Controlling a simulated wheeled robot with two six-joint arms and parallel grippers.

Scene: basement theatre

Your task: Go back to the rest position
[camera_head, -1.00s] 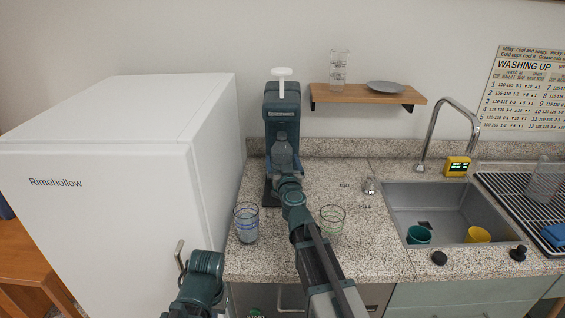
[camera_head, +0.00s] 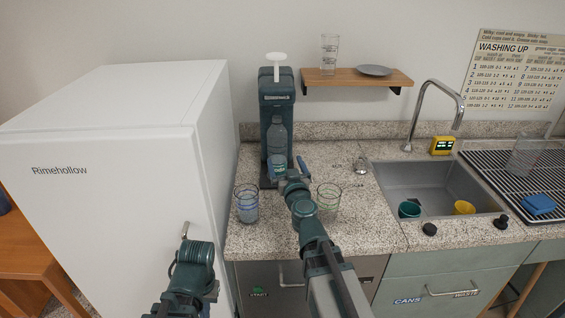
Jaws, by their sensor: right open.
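My right gripper (camera_head: 289,170) reaches in from the bottom of the head view, open, with blue fingertips just in front of a clear bottle (camera_head: 277,136). The bottle stands upright in a dark teal machine (camera_head: 276,88) with a white top. The fingers look apart from the bottle, though the gripper covers part of its base. My left arm (camera_head: 191,268) shows at the lower left in front of the white fridge; its gripper is not visible.
A blue-rimmed glass (camera_head: 247,205) stands left of my right arm, and a green-rimmed glass (camera_head: 329,198) stands close to its right side. The sink (camera_head: 430,180) with a teal cup and a yellow cup is to the right. The fridge (camera_head: 110,150) borders the counter on the left.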

